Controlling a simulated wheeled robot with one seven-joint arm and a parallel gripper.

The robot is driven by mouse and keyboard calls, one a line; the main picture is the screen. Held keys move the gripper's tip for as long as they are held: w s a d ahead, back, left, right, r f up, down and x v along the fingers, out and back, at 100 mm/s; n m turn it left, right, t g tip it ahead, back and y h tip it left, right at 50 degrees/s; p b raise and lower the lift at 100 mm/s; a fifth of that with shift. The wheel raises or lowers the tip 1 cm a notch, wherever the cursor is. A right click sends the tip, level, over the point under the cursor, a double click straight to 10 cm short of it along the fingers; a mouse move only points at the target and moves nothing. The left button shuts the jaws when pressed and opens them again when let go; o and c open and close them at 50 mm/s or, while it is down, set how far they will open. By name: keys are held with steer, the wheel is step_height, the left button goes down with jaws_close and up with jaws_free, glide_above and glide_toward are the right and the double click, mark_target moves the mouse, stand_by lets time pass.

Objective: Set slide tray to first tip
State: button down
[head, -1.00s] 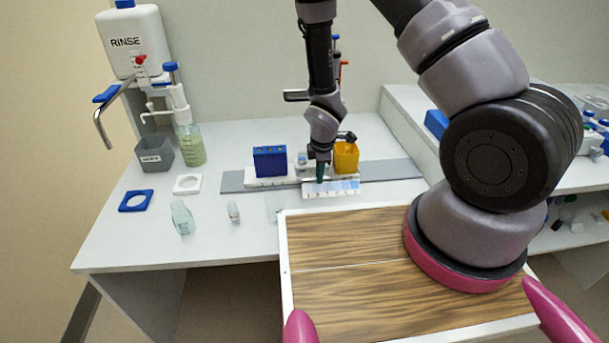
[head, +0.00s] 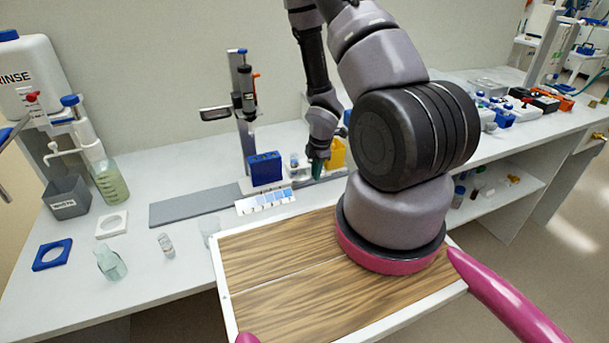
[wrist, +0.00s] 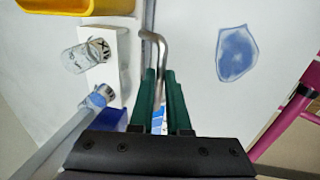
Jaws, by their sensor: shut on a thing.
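The slide tray (head: 245,186) is a white carriage on a long grey rail (head: 188,207). It carries a blue block (head: 265,168), a small clear vial (head: 294,160) and a yellow cup (head: 338,153). My gripper (head: 317,170) is at the tray's front, near the yellow cup. In the wrist view its green fingers (wrist: 160,95) are shut on a bent metal handle (wrist: 155,38) beside the white tray. A dark upright stand (head: 242,110) with a side lever (head: 215,113) rises behind the blue block. My arm hides the rail's right part.
A strip with blue-shaded squares (head: 265,201) lies in front of the rail.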

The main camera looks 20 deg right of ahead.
steer(key=shift+d, duration=0.45)
steer(key=c, duration=0.9)
jaws_free()
steer(key=shift+r, duration=0.3)
steer(key=r, duration=0.3)
steer(key=s+r, duration=0.1)
steer(key=r, duration=0.2)
steer(key=s+r, duration=0.1)
steer(key=r, duration=0.3)
